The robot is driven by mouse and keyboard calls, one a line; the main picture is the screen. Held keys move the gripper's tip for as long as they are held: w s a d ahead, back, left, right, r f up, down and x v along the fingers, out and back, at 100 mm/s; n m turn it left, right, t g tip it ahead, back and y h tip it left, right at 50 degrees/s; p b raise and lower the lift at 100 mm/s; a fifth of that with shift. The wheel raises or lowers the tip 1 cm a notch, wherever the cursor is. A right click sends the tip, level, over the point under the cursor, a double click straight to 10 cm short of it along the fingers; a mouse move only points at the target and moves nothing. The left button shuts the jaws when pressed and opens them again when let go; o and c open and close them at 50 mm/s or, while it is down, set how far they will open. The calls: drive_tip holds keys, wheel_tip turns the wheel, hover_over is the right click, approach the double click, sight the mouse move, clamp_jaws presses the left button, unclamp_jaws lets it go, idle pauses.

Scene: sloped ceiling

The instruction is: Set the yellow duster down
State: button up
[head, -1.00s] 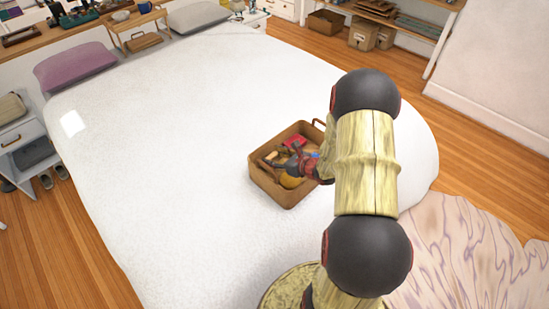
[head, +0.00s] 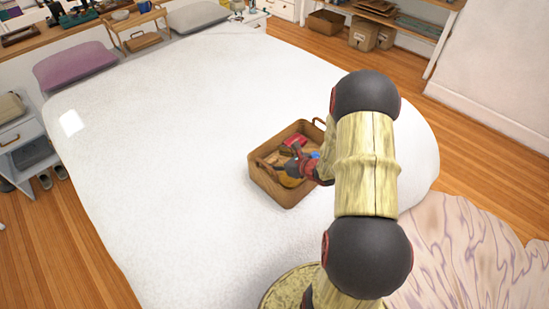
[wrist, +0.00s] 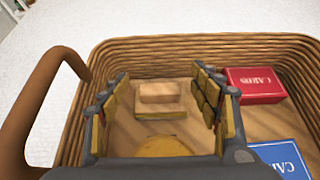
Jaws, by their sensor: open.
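The yellow duster (wrist: 160,100), a small block with a pale wooden top and a yellowish base, lies flat on the floor of the wicker basket (wrist: 200,43). It shows between and beyond my fingertips in the wrist view, with gaps on both sides. My gripper (wrist: 163,92) is open, with its yellow-padded fingers spread and reaching down into the basket. In the head view my gripper (head: 283,168) is over the basket (head: 285,196), and the duster is hard to make out there.
A red card box (wrist: 255,85) lies right of the duster, and a blue card box (wrist: 283,158) is nearer. A rounded yellow thing (wrist: 162,147) shows low between the fingers. The basket's brown handle (wrist: 45,100) rises at left. The white bed (head: 170,140) around is clear.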

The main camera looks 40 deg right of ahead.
drive_tip(key=shift+r+p, duration=0.55)
drive_tip(key=p+v, duration=0.3)
drive_tip(key=v, duration=0.8)
drive_tip(key=w+a+r+n+g+y, duration=0.2)
drive_tip(key=a+r+n+y, duration=0.3)
drive_tip(key=a+r+n, duration=0.65)
drive_tip(key=s+a+r+n+g, duration=0.2)
drive_tip(key=s+a+r+n, duration=0.15)
drive_tip(key=a+n, duration=0.2)
drive_tip(key=s+a+r+n+g+h, duration=0.1)
drive_tip(key=s+a+r+n+g, duration=0.1)
drive_tip(key=s+a+n, duration=0.3)
drive_tip(key=s+a+r+n+g, duration=0.2)
drive_tip(key=a+r+n, duration=0.1)
drive_tip(key=a, duration=0.3)
drive_tip(key=s+d+r+n+t+h, duration=0.1)
drive_tip(key=s+d+r+n+h, duration=0.1)
drive_tip(key=s+r+n+h, duration=0.3)
drive_tip(key=shift+s+r+n, duration=1.1)
drive_tip(key=shift+r+n, duration=0.65)
drive_tip(key=shift+n, duration=0.65)
